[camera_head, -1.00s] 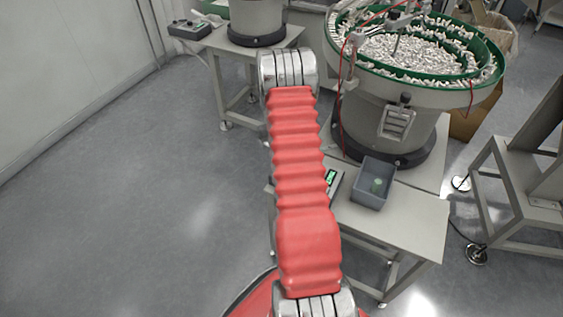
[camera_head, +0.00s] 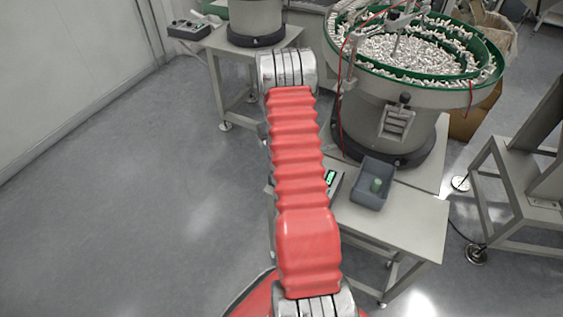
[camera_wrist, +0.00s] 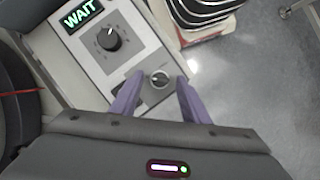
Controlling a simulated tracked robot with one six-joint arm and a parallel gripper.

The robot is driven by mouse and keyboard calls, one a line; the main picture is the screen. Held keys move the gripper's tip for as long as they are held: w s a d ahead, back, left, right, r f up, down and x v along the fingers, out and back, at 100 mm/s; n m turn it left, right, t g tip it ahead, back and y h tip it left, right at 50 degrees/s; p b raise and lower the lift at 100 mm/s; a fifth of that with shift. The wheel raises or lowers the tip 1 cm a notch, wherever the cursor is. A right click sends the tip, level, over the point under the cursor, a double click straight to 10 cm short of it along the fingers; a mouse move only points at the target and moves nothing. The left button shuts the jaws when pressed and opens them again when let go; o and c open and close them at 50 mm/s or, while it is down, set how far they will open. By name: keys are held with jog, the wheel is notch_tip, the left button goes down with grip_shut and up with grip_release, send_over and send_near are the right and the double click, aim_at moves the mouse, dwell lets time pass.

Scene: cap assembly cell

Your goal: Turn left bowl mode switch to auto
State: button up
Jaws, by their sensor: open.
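The switch's position label is too small to read. In the head view the box (camera_head: 336,185) is mostly hidden behind my red arm; only its green display and an edge show. My gripper is hidden there.
A grey bin (camera_head: 371,190) with a greenish item inside stands on the table (camera_head: 412,222) to the right of the box. A large green-rimmed bowl feeder (camera_head: 385,125) full of white parts stands behind. Another control box (camera_head: 188,30) is at the far left. Open floor lies left.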

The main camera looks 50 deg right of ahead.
jog(key=v, duration=1.3)
jog(key=s+a+r+n+t, duration=0.2)
jog(key=s+a+r, duration=0.4)
jog(key=a, duration=0.7)
jog(key=s+a+r+n+t+h, duration=0.1)
jog(key=s+a+r+t, duration=0.3)
jog(key=a, duration=1)
jog(key=s+a+r+n+t+h, duration=0.1)
jog(key=s+a+r+n+t, duration=0.1)
jog(key=s+a+r, duration=0.6)
jog(key=a+r+t, duration=0.1)
jog(key=a+r, duration=0.2)
jog(key=a, duration=0.2)
jog(key=shift+s+a+r+n+t, duration=0.15)
jog(key=shift+s+r+n+t, duration=0.15)
jog(key=shift+s, duration=0.1)
dwell(0.3)
